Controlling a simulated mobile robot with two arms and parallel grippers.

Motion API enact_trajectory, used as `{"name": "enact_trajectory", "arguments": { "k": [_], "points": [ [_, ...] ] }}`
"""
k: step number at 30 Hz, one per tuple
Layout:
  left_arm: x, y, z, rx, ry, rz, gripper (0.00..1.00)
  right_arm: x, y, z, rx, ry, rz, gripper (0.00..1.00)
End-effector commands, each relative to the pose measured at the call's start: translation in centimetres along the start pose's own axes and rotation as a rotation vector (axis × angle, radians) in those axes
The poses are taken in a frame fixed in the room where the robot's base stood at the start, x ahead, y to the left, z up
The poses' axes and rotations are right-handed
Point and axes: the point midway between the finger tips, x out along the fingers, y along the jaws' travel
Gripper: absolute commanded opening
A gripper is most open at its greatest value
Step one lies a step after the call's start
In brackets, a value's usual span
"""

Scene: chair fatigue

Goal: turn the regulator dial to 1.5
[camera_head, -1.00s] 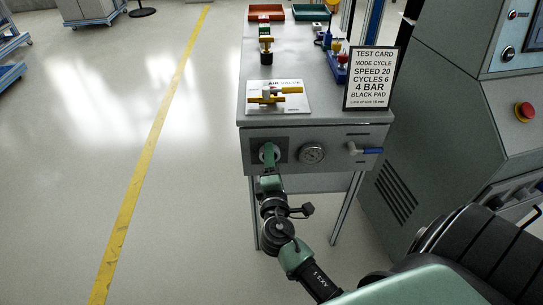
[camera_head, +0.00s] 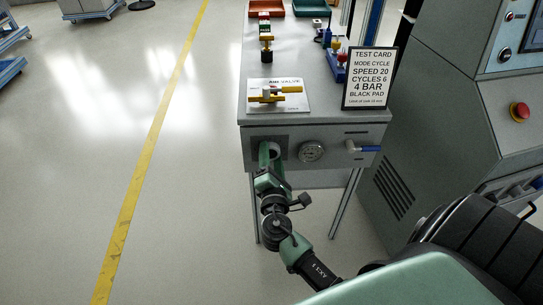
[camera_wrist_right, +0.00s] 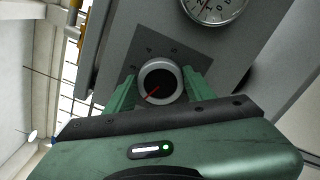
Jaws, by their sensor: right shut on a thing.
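The regulator dial (camera_wrist_right: 159,84) is a round black knob with a pale ring and a red pointer, on a dark plate on the bench front. In the right wrist view its red pointer slants to the lower left. My right gripper (camera_wrist_right: 157,88) is shut on it, with a green finger on each side. In the head view the right gripper (camera_head: 270,154) is at the left of the bench front and covers part of the dial (camera_head: 274,149). The pressure gauge (camera_head: 311,151) is just right of it; it also shows in the wrist view (camera_wrist_right: 212,6). My left gripper is not in view.
A white plate with a yellow valve (camera_head: 275,95) lies on the bench top (camera_head: 313,116). The test card (camera_head: 371,77) stands at the right. A grey machine (camera_head: 437,120) stands close on the right.

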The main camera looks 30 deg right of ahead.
Motion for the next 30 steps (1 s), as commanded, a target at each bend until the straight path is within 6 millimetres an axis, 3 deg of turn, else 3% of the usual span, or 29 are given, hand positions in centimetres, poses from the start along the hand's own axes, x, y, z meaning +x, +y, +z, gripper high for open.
{"name": "enact_trajectory", "arguments": {
  "k": [6,7,9,20,30],
  "points": [
    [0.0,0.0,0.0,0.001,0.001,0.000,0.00,-0.1,-0.2,-0.2,0.000,0.004,-0.003,0.13],
    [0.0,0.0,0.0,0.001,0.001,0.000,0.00,-0.1,-0.2,-0.2,0.000,0.004,-0.003,0.62],
    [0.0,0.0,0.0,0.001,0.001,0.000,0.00,-0.1,-0.2,-0.1,0.001,0.003,-0.002,0.75],
    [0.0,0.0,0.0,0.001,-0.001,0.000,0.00,-0.5,-0.1,-0.1,0.001,0.003,-0.002,0.75],
    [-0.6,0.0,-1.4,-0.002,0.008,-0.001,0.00,-5.9,-0.2,-0.1,0.002,0.004,-0.004,0.75]
  ]
}}
